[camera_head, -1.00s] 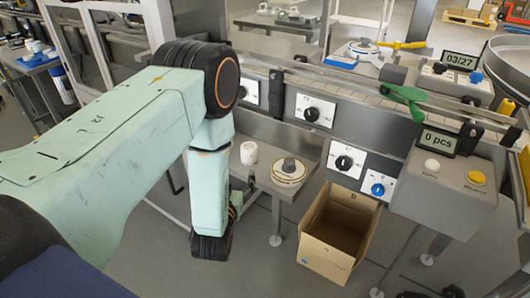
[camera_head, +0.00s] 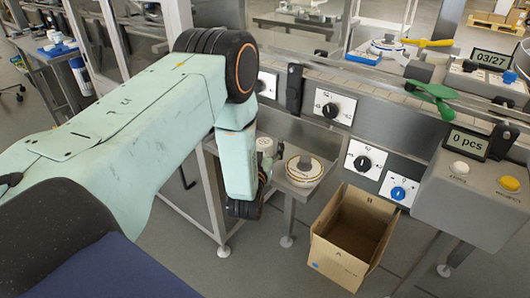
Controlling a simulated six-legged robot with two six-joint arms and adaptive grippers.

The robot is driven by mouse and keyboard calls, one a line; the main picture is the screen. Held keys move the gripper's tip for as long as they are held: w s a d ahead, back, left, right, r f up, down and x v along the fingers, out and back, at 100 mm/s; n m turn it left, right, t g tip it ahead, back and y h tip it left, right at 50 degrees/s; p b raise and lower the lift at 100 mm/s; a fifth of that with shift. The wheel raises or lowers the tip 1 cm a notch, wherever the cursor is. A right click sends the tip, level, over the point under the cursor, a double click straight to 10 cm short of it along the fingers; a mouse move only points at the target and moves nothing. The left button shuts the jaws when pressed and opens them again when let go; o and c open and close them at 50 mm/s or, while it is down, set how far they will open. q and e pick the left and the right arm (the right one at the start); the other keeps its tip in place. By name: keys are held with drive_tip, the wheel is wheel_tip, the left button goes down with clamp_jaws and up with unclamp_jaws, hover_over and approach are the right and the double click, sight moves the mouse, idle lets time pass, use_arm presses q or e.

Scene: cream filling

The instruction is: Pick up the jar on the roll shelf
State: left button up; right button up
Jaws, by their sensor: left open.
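The white jar (camera_head: 265,145) stands on the small grey metal roll shelf (camera_head: 318,181) below the conveyor. A roll (camera_head: 303,172), white with tan bands and a dark grey core, sits on the shelf to the right of the jar. My left arm comes in from the left and bends down in front of the shelf's left side. My left gripper (camera_head: 267,169) is small and dark here, close to the jar and just below it in the picture. It is open and partly hidden by my wrist. No contact with the jar can be made out. My right gripper is out of view.
An open cardboard box (camera_head: 336,257) stands right of the shelf, lower in the picture. Dial panels (camera_head: 334,108) and a grey control box (camera_head: 468,190) reading "0 pcs" line the conveyor front. A green-bladed part (camera_head: 432,97) lies on the conveyor.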

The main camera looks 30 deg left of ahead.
use_arm(q)
drive_tip(key=shift+w+a+f, duration=0.1)
drive_tip(key=shift+w+a, duration=0.15)
drive_tip(key=shift+w, duration=0.1)
drive_tip(key=shift+d, duration=0.1)
drive_tip(key=shift+c, duration=0.2)
drive_tip(key=shift+c, duration=0.7)
drive_tip(key=c, duration=1.1)
